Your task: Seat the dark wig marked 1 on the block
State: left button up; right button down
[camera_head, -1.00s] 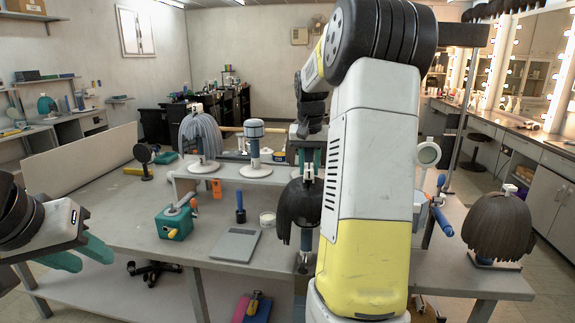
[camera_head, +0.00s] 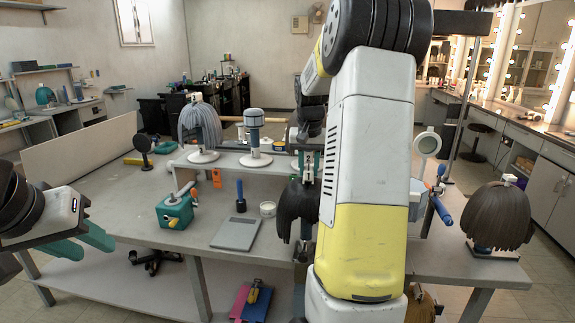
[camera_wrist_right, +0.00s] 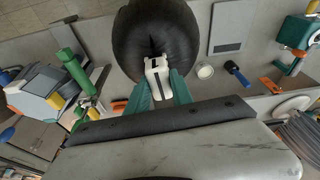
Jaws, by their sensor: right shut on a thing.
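A dark wig (camera_head: 297,212) hangs upright at the front edge of the bench, under my right gripper (camera_head: 308,158). The gripper is shut on the white tab on the wig's crown. In the right wrist view, the teal fingers (camera_wrist_right: 160,90) flank this tab, with the dark wig (camera_wrist_right: 152,42) beyond it. The tab's mark is too small to read surely. A post shows below the wig; I cannot tell whether they touch. A bare block (camera_head: 254,130) with a blue-grey top stands on the raised shelf. My left gripper (camera_head: 88,245) is open and empty at the left.
A grey wig (camera_head: 200,122) stands left of the bare block. A brown wig (camera_head: 497,215) stands at the right end. A teal box (camera_head: 175,212), a grey flat plate (camera_head: 237,233), a blue-handled brush (camera_head: 240,196) and a white cup (camera_head: 268,209) lie nearby.

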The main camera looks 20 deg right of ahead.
jog(key=shift+f, duration=0.6)
jog(key=c, duration=1)
grip_release()
jog(key=shift+c, duration=0.2)
jog(key=shift+w+d+v, duration=0.1)
jog(key=shift+w+v, duration=0.15)
jog(key=shift+v, duration=0.9)
jog(key=shift+w+d+v, duration=0.15)
jog(key=shift+w+v, duration=0.05)
jog(key=shift+v, duration=0.9)
jog(key=shift+w+d+v, duration=0.1)
jog(key=shift+w+v, duration=0.15)
jog(key=shift+v, duration=0.9)
jog(key=shift+r, duration=0.2)
